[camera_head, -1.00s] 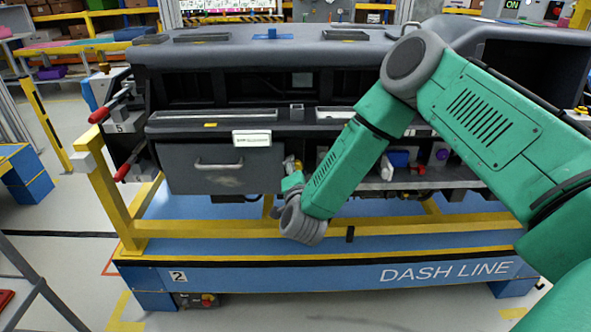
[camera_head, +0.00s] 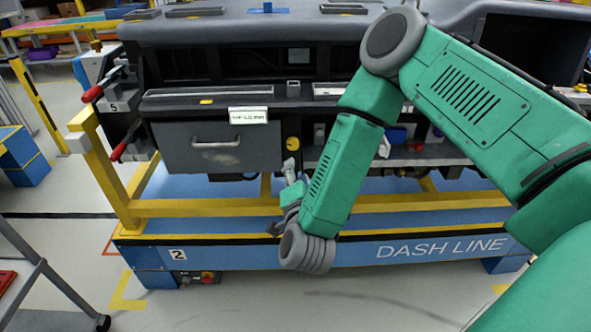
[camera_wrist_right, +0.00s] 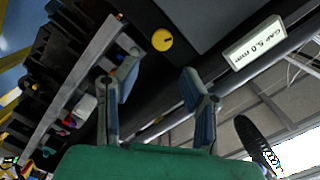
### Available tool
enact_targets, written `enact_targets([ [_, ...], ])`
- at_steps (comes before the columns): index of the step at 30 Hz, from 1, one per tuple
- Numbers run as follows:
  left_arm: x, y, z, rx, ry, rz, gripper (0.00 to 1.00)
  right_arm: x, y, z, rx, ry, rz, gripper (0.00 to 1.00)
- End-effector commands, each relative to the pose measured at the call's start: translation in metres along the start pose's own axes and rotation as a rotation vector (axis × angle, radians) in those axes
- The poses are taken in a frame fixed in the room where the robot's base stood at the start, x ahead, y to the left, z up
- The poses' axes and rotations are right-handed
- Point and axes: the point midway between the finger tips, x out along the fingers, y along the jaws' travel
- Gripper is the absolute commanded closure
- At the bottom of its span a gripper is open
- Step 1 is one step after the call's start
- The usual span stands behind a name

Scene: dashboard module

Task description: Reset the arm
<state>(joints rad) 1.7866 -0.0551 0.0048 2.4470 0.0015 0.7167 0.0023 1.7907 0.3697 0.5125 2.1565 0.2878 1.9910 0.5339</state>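My right arm, green with grey joints, reaches in from the right in the head view and bends down in front of the dashboard module (camera_head: 330,50). My right gripper (camera_head: 290,172) is in front of the module, near the right end of the closed grey drawer (camera_head: 218,150). In the right wrist view the two fingers of my right gripper (camera_wrist_right: 158,92) stand wide apart with nothing between them. A yellow round knob (camera_wrist_right: 162,39) shows beyond the fingertips, apart from them. My left gripper does not show.
The module rests on a yellow frame (camera_head: 200,208) above a blue base (camera_head: 330,252). A white label (camera_head: 248,115) sits above the drawer. An open shelf (camera_head: 420,155) with small coloured parts lies behind my forearm. The floor in front is clear.

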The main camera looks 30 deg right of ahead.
Motion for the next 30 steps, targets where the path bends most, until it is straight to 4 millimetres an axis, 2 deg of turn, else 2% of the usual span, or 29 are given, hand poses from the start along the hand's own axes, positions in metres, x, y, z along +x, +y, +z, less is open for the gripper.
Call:
enact_targets([
  [12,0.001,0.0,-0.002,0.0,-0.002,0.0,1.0,-0.001,0.001,0.002,-0.007,-0.011,0.002,0.63],
  [14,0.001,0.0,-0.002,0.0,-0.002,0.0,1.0,-0.004,0.005,0.01,-0.034,-0.052,0.008,0.63],
  [17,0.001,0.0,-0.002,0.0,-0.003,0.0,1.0,-0.021,0.026,0.038,-0.144,-0.211,0.034,0.63],
  [20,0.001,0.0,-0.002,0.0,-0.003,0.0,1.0,-0.056,0.065,0.074,-0.343,-0.472,0.076,0.63],
  [21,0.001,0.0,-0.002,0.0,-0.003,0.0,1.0,-0.076,0.085,0.085,-0.438,-0.591,0.096,0.63],
  [23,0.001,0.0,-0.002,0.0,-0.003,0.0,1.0,-0.108,0.118,0.095,-0.587,-0.769,0.127,0.63],
  [24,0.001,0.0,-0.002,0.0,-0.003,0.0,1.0,-0.129,0.139,0.097,-0.682,-0.881,0.148,0.63],
  [26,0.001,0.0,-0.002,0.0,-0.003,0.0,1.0,-0.16,0.169,0.092,-0.819,-1.039,0.181,0.63],
  [27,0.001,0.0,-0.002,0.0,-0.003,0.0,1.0,-0.179,0.186,0.085,-0.901,-1.135,0.201,0.63],
  [30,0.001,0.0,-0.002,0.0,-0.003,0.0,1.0,-0.218,0.22,0.062,-1.067,-1.332,0.251,0.63],
])
